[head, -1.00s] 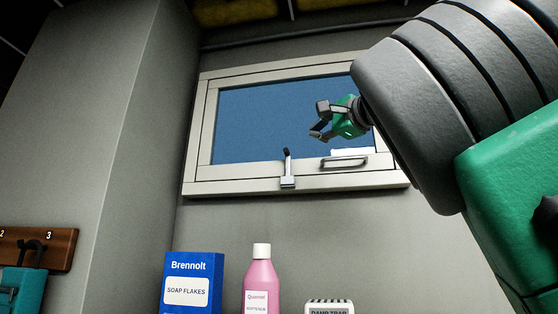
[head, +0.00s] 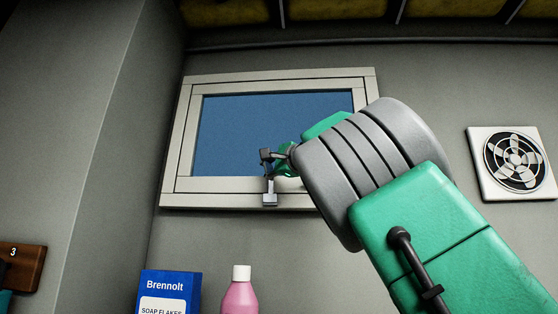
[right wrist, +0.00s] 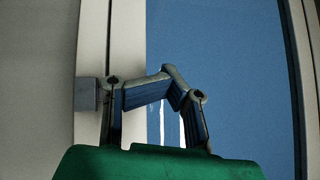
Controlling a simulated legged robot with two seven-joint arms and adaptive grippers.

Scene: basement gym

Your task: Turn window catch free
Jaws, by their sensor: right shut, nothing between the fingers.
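The window (head: 275,135) has a pale frame and a blue pane. Its grey metal catch (head: 269,199) sits on the bottom rail, with the lever pointing up. My right gripper (head: 266,162) is shut and empty, at the upper end of the lever; I cannot tell if they touch. In the right wrist view the closed fingers (right wrist: 168,76) are in front of the frame edge and pane, and the catch's grey block (right wrist: 86,94) shows at their left. The lever is hidden there. My left gripper is out of view.
My right arm covers the window's lower right corner and its pull handle. Below stand a blue soap flakes box (head: 168,288) and a pink bottle (head: 239,297). A wall fan (head: 515,160) is at the right. A wooden hook board (head: 22,268) is at the left.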

